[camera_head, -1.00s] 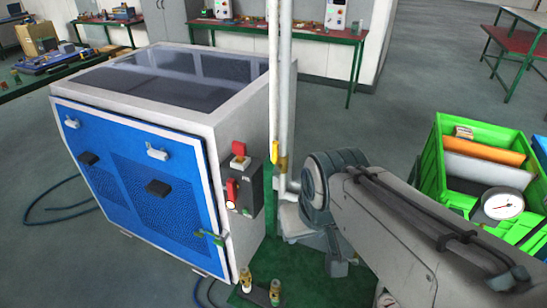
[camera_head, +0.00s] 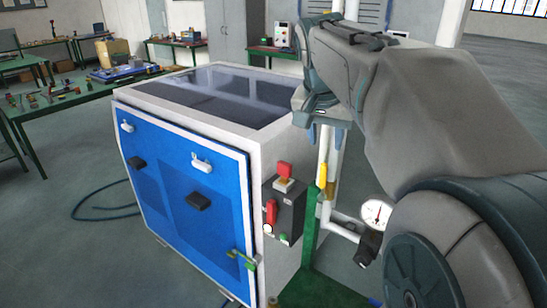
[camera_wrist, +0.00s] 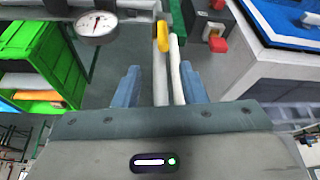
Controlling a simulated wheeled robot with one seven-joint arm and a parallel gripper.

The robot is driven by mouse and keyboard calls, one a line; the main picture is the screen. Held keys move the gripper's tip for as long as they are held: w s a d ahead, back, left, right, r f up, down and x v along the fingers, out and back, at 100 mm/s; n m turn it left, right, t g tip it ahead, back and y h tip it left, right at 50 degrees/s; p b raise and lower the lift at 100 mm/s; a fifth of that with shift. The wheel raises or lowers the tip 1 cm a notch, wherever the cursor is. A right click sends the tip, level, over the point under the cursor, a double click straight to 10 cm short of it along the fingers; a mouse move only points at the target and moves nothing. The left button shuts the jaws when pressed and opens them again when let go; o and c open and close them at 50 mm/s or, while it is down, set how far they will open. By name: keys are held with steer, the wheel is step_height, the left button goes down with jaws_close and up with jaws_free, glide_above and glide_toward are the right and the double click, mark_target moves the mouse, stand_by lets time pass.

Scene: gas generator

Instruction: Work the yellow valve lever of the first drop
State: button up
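The yellow valve lever (camera_head: 323,176) sits upright on the white vertical pipe (camera_head: 333,160), right of the blue and white cabinet. It also shows in the wrist view (camera_wrist: 162,38), at the top centre beyond my fingertips. My gripper (camera_wrist: 160,85) is open and empty, with its two blue fingers apart and white pipes seen between them. In the head view my gripper (camera_head: 327,135) hangs just above the lever, close to the pipe. The fingers do not appear to touch the lever. My arm hides the upper pipe.
The cabinet (camera_head: 225,150) carries a switch box (camera_head: 283,208) with red parts near the pipe. A round gauge (camera_head: 376,212) is right of the lever, on a side pipe. A green crate (camera_wrist: 60,60) shows left in the wrist view. Tables (camera_head: 85,95) stand at the back.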

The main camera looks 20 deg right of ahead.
mark_target(324, 172)
steer(key=x, duration=0.9)
steer(key=p+x, duration=0.1)
steer(key=x, duration=0.3)
steer(key=shift+w+a+f, duration=0.15)
steer(key=shift+w+f, duration=0.05)
steer(key=shift+w, duration=0.2)
